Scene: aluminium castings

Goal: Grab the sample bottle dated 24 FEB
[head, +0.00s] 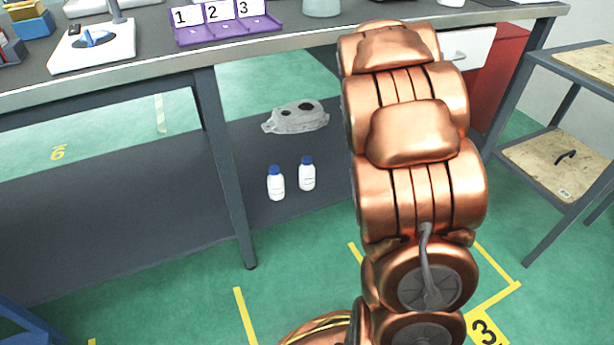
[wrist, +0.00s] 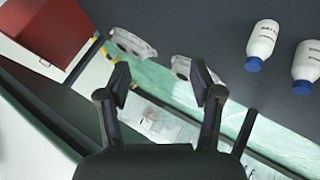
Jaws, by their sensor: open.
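Two white sample bottles with blue caps stand on the dark lower shelf under the bench. In the head view the left bottle (head: 276,184) is slightly nearer and the right bottle (head: 307,174) is just beside it, with a small gap. Both also show at the right of the wrist view, one bottle (wrist: 263,41) nearer the middle and another bottle (wrist: 307,64) at the right edge. Their labels are too small to read, so I cannot tell which says 24 FEB. My gripper (wrist: 162,84) is open and empty, to the left of both bottles in the wrist view.
A grey metal casting (head: 296,117) lies behind the bottles on the shelf. A bench leg (head: 228,170) stands left of them, and the bench top (head: 130,72) overhangs the shelf. A red cabinet (head: 497,75) is at the right. The shelf's left part is clear.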

